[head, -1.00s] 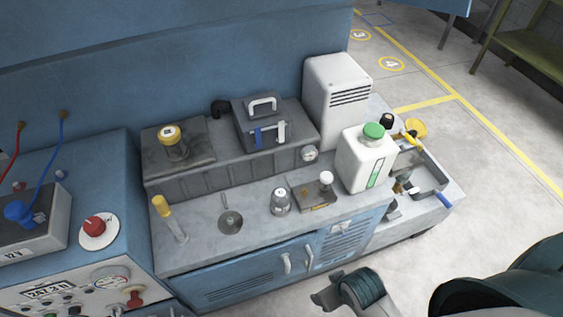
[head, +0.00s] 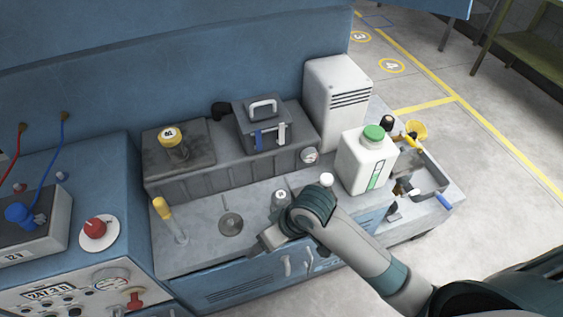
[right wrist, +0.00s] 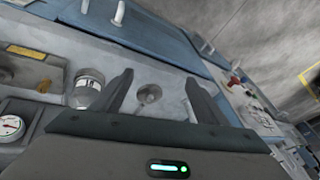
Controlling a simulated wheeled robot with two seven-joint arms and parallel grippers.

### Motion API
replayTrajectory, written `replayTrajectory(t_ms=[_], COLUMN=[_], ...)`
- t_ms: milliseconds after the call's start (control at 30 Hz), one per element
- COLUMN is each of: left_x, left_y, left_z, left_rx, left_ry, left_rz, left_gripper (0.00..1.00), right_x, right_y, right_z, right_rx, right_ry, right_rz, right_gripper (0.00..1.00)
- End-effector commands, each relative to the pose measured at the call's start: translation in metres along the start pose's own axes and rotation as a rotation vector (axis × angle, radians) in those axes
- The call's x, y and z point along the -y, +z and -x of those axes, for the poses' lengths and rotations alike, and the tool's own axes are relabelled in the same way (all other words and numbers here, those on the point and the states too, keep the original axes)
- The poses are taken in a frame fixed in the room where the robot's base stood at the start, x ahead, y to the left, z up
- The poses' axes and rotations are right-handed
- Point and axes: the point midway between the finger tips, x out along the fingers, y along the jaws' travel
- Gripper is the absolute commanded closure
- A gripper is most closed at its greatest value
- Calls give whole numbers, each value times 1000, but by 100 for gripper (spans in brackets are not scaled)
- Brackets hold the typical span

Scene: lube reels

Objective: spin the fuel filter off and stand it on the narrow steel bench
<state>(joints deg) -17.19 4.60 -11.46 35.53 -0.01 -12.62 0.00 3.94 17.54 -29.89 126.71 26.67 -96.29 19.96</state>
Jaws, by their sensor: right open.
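A dark canister with a yellow labelled top (head: 172,142) stands upright on the dark plate of the raised grey block; it may be the fuel filter, but I cannot read its label. A silver canister (head: 280,197) stands on the steel worktop (head: 200,235), partly hidden by my right wrist; it also shows in the right wrist view (right wrist: 86,89), left of my fingers. My right gripper (right wrist: 163,100) is open and empty, its fingers either side of a round recessed dish (right wrist: 149,94) in the worktop. My left gripper is not in view.
A yellow-topped clear tube (head: 165,214) stands left of the dish (head: 231,223). A white jug with a green cap (head: 368,160) and a grey tray (head: 432,178) are to the right. A dark box with a handle (head: 262,122) sits on the raised block.

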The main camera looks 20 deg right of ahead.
Motion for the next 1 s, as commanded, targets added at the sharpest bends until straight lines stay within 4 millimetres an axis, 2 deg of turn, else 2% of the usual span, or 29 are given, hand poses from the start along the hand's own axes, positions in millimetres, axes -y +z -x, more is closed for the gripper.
replayTrajectory(t_ms=[33, 267, 467, 600, 800, 1000], left_x=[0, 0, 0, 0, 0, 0], left_y=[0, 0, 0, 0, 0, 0], left_z=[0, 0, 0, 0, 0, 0], left_rx=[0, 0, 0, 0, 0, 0], left_ry=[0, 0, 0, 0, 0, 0], left_rz=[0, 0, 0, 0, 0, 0], left_gripper=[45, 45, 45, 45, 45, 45], right_x=[-2, -12, -39, -64, -94, -107], right_y=[-15, -59, -92, -113, -134, -141], right_z=[2, 13, 34, 56, 86, 100], right_rx=[12, 109, 201, 258, 312, 332], right_ry=[1, 17, 86, 152, 229, 262], right_rz=[18, 45, 23, -21, -92, -130], right_gripper=[32, 32, 32, 32, 32, 32])
